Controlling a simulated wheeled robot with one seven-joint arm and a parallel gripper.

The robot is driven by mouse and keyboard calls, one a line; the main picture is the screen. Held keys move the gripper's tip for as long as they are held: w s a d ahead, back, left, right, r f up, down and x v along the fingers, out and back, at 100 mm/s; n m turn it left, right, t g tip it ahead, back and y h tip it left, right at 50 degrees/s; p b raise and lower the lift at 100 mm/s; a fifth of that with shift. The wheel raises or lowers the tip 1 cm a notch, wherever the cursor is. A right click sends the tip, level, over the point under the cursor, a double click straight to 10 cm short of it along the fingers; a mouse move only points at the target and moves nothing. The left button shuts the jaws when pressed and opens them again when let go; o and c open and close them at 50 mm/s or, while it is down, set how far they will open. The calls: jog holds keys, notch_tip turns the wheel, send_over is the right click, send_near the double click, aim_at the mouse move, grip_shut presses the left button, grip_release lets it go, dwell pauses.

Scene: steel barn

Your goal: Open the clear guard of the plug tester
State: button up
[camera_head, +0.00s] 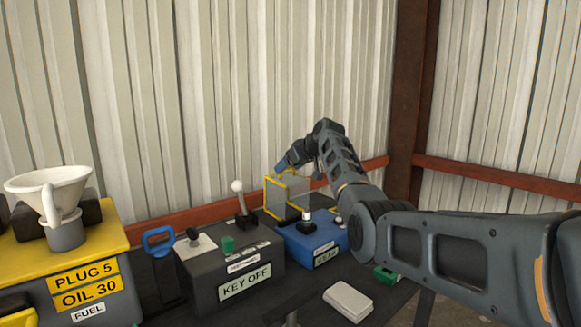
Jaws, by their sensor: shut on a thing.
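The plug tester (318,238) is a blue box with a label on its front, on the dark bench. A small plug-like part with a pale top stands on it. The clear guard (291,194), a see-through box with yellow edges, stands upright at the tester's back left. The parts on the tester's top are seen outside it. My gripper (284,164) reaches from the right over the tester and is shut on the guard at its upper edge. The fingertips are small and partly hidden, so the exact grip point cannot be told.
A dark box labelled KEY OFF (246,279) with a lever stands left of the tester. A yellow box (75,268) with a white funnel (48,190) is at far left. A pale block (348,301) lies in front. A corrugated wall stands close behind.

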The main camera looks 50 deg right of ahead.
jog(key=o, duration=1.1)
jog(key=shift+w+r, duration=0.15)
jog(key=shift+r, duration=0.4)
jog(key=shift+o, duration=1)
jog(key=shift+f, duration=0.25)
jog(key=shift+s, duration=0.2)
jog(key=shift+s+r, duration=0.1)
jog(key=shift+s, duration=0.1)
jog(key=b+v, duration=0.1)
jog(key=v, duration=0.6)
jog(key=shift+b, duration=0.3)
jog(key=shift+a, duration=0.1)
